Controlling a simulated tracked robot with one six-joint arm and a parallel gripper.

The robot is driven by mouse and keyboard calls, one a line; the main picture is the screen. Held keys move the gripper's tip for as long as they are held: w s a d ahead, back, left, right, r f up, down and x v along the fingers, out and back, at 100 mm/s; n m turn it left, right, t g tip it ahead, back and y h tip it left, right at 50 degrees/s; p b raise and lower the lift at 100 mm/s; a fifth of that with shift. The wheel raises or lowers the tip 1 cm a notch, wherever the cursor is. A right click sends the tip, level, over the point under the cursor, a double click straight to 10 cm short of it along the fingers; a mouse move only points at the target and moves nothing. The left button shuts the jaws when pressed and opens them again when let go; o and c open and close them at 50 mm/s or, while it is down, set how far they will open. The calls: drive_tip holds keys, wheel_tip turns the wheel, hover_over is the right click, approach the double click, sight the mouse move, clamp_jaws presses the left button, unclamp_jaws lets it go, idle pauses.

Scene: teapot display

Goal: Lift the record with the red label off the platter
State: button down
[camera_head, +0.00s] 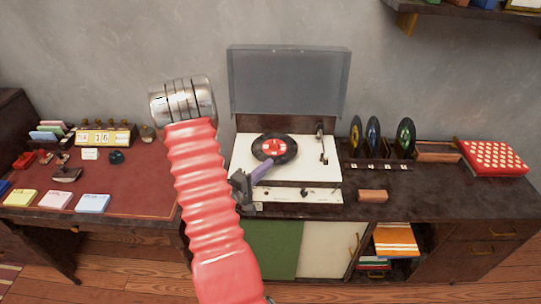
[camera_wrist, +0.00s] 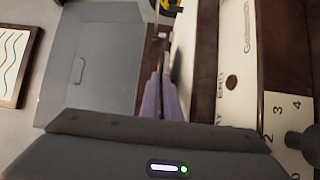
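The black record with the red label (camera_head: 275,147) shows over the white deck of the record player (camera_head: 318,172) in the head view. It looks flat; whether it touches the platter is hard to tell, as the platter is hidden beneath it. My gripper (camera_head: 266,165) reaches in from the front left, and its purple fingertips meet or overlap the record's front edge in the picture. In the wrist view my gripper (camera_wrist: 163,90) shows two purple fingers close together. Whether the record's edge is between them cannot be told.
The grey lid (camera_head: 290,82) stands open behind the deck. The tonearm (camera_head: 321,145) is at the deck's right. Several upright records (camera_head: 373,136) stand farther right, beside a red box (camera_head: 492,158). A small brown block (camera_head: 372,196) lies in front. A desk with cards (camera_head: 92,203) is left.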

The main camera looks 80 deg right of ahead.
wheel_tip(320, 180, up, 10)
idle(0.8)
idle(0.5)
